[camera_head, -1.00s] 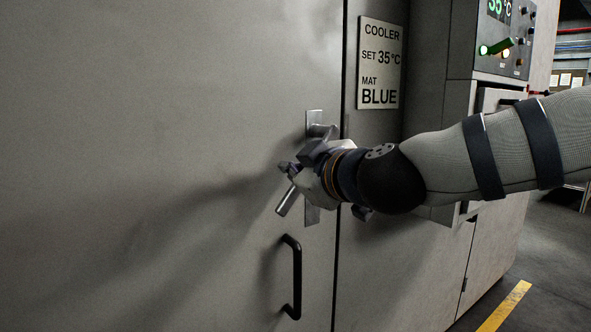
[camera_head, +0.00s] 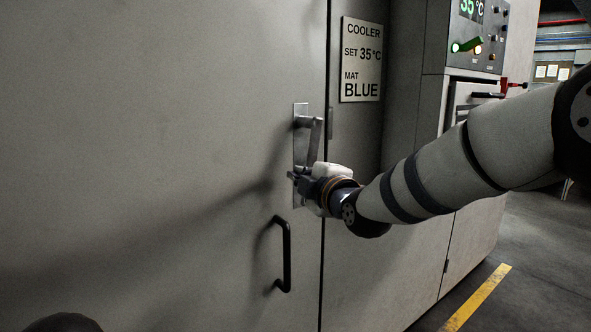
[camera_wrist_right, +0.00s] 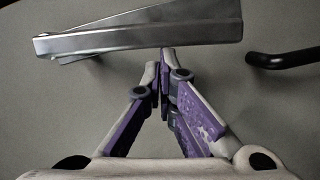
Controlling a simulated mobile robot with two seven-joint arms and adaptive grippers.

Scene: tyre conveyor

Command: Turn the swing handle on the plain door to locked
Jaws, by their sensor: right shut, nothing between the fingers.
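The plain grey door (camera_head: 150,120) fills the left of the head view. Its swing handle (camera_head: 314,140) is a silver lever on an upright metal plate (camera_head: 299,110); the lever hangs nearly straight down. My right gripper (camera_head: 294,177) is shut and empty beside the lever's lower part, and hides its lower end in the head view. In the right wrist view the lever (camera_wrist_right: 140,37) lies across the top, just past the closed fingertips (camera_wrist_right: 160,62); I cannot tell whether they touch. My left gripper is not in view.
A black pull handle (camera_head: 286,255) sits on the door just below the gripper and shows in the wrist view (camera_wrist_right: 285,59). A yellow line (camera_head: 476,298) marks open floor.

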